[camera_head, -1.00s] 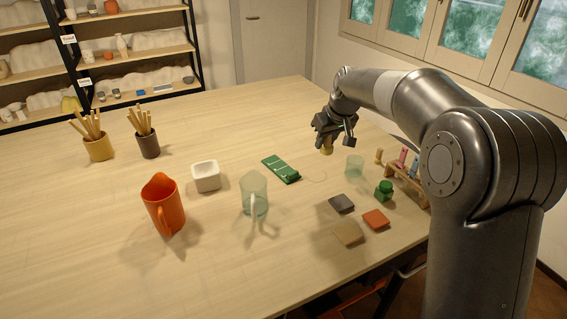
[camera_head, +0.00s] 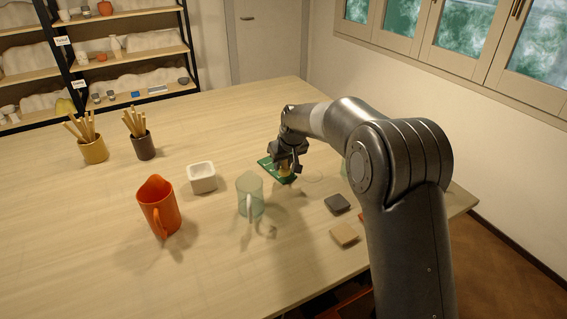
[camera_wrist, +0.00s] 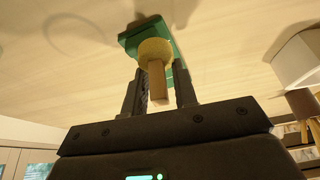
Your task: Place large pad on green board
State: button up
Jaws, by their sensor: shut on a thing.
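The green board (camera_head: 264,162) lies flat on the table, partly hidden behind my gripper (camera_head: 287,160). The gripper is shut on the large pad, a round yellow sponge (camera_wrist: 155,50) with a wooden handle (camera_wrist: 158,84); the handle is between the fingers. In the head view the pad (camera_head: 285,170) hangs sponge down at the board's near right end. The wrist view shows the sponge in front of the green board (camera_wrist: 127,40), covering part of it. I cannot tell whether they touch.
A clear pitcher (camera_head: 249,196) stands close at the near left, with a white square pot (camera_head: 202,177) and an orange jug (camera_head: 159,205) farther left. Dark (camera_head: 337,203) and tan (camera_head: 344,235) tiles lie at the near right. My arm hides items at right.

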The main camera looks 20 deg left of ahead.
jog(key=shift+f, duration=0.2)
jog(key=shift+c, duration=0.2)
jog(key=o, duration=1)
jog(key=v, duration=1.2)
jog(key=shift+r, duration=0.2)
